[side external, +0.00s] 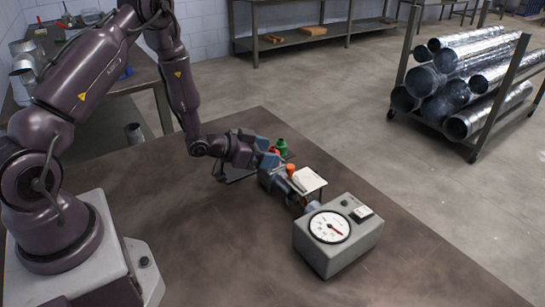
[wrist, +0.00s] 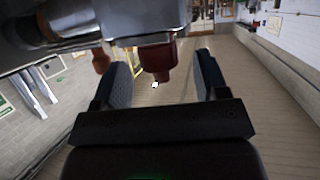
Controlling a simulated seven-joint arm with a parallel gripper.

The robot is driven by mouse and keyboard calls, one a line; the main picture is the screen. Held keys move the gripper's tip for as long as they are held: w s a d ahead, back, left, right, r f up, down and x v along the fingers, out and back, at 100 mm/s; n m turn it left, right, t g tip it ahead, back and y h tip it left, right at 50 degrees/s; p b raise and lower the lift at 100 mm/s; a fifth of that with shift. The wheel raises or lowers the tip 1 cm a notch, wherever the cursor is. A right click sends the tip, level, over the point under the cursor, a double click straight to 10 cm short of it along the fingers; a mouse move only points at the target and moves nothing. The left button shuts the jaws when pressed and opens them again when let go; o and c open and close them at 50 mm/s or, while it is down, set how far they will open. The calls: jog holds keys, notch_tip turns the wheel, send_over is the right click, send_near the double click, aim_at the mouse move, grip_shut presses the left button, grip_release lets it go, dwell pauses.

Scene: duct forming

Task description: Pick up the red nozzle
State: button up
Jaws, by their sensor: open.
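The red nozzle (side external: 275,151) is mostly hidden by my gripper (side external: 266,156) in the side view; only a small red patch shows. In the wrist view the dark red nozzle (wrist: 160,58) hangs below a grey metal body in the picture. It lies between the two fingers of my gripper (wrist: 164,72), with a gap on each side. The gripper is open and holds nothing. A green nozzle (side external: 282,147) and an orange nozzle (side external: 291,169) are close by in the side view. The orange one also shows left of the left finger in the wrist view (wrist: 100,61).
A grey box with a round dial (side external: 330,227) stands at the front of the brown table (side external: 400,265), beside a small white plate (side external: 308,180). The table's right part is clear. A rack of metal ducts (side external: 465,75) stands on the floor behind.

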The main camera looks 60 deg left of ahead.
jog(key=shift+w, duration=0.2)
jog(key=c, duration=1)
